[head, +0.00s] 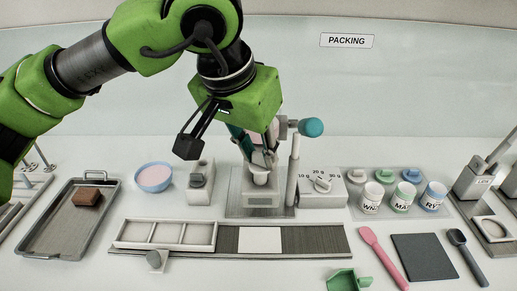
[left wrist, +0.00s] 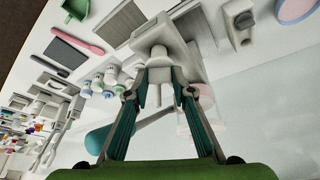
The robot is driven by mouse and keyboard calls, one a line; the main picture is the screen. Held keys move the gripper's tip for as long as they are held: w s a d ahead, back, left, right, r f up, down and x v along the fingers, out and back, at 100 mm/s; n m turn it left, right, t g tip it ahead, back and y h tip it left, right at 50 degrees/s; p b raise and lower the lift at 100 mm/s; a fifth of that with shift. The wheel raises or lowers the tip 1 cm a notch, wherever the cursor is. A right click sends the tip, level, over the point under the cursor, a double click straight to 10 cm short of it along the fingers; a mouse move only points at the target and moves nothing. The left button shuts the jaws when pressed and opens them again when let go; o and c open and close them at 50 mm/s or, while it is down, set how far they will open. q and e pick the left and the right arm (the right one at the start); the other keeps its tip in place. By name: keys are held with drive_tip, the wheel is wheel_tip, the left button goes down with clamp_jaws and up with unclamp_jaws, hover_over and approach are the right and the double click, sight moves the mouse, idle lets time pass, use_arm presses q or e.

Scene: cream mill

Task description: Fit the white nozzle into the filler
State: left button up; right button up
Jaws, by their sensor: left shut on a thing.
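The filler stands at the middle back of the bench, with a grey column (head: 293,172), a teal-knobbed lever (head: 311,127) and a base plate (head: 235,206). My left gripper (head: 262,157) reaches down over it from above and is shut on the white nozzle (head: 260,178). In the left wrist view the fingers (left wrist: 160,88) close on either side of the pale nozzle (left wrist: 158,66), in front of the filler's pale block. The fingers and arm hide much of the filler, so I cannot tell whether the nozzle is seated. My right gripper is not in view.
Close by stand a dosing box with a dial (head: 321,188), several labelled jars (head: 405,196), a small grey-white device (head: 200,184) and a pink-filled bowl (head: 154,177). In front lie a divided tray (head: 165,246), pink spatula (head: 383,256), dark board (head: 424,258) and green scoop (head: 347,281).

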use_arm(q)
drive_tip(key=shift+f+b, duration=0.95)
drive_tip(key=shift+f, duration=0.4)
drive_tip(key=o, duration=1)
drive_tip(key=shift+r, duration=0.1)
drive_tip(key=shift+r+p, duration=2.1)
drive_tip(key=shift+r, duration=0.85)
